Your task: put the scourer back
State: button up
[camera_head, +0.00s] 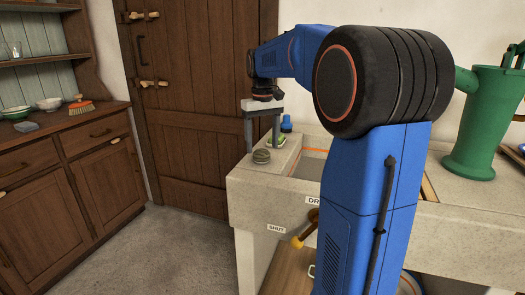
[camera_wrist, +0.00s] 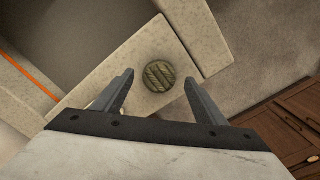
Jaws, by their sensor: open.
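A round, ridged, grey-green pad (camera_head: 261,156), which looks like the scourer, lies on the pale stone ledge at the left end of the sink. In the wrist view the same pad (camera_wrist: 159,76) lies flat near an edge of the stone, with diagonal ridges. My gripper (camera_head: 262,145) is open and points down above the ledge. In the wrist view the pad shows between and just beyond the two fingertips. The fingers look apart from it, and nothing is held.
A small green-and-white item (camera_head: 277,141) and a blue object (camera_head: 286,123) stand on the ledge behind the pad. The sink basin (camera_head: 312,167) opens to the right. A green pump (camera_head: 487,120) stands further right. A wooden dresser (camera_head: 70,160) holds bowls and a brush.

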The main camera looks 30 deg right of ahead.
aim_at(263, 152)
notch_tip(263, 152, up, 9)
jog(key=shift+f, duration=0.15)
jog(key=s+a+f+t, duration=0.1)
jog(key=s+a+f, duration=0.4)
jog(key=s, duration=0.5)
jog(key=s+a+f+n+t, duration=0.1)
jog(key=s+a+f, duration=0.4)
jog(key=s+f, duration=0.5)
jog(key=s+a+f+t, duration=0.2)
jog(key=s+a+f, duration=0.3)
jog(key=s+f, duration=0.2)
jog(key=s, duration=0.2)
jog(key=shift+s+a+f+t, duration=0.2)
jog(key=shift+s+a+t, duration=0.15)
jog(key=shift+s+t, duration=0.05)
